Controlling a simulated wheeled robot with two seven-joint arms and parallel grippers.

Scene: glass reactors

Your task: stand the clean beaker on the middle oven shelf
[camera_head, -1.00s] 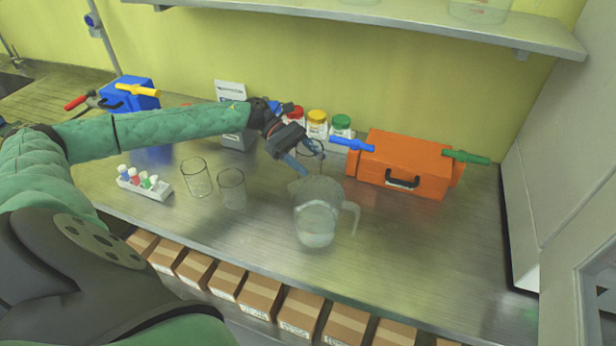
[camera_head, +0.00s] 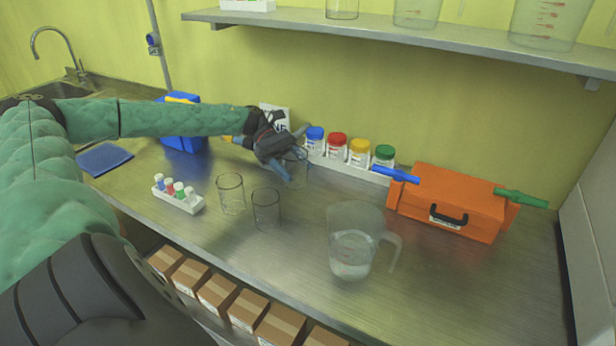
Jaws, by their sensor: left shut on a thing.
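My left gripper (camera_head: 293,160) reaches in from the left at the back of the counter. It is shut on a clear glass beaker (camera_head: 296,170), partly hidden by the fingers. I cannot tell whether this beaker's base touches the counter. Two more clear glass beakers stand upright in front of it, one at the left (camera_head: 231,195) and one nearer (camera_head: 266,210). Any marks that tell the clean beaker from the others are too small to see. No oven shelf is recognisable in view. My right gripper is not in view.
A jug of clear liquid (camera_head: 352,245) stands right of the beakers. Lidded jars (camera_head: 337,147) line the back. An orange case (camera_head: 450,205) stands at the right, a vial rack (camera_head: 178,197) at the left. A wall shelf (camera_head: 420,40) hangs above. The right front counter is clear.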

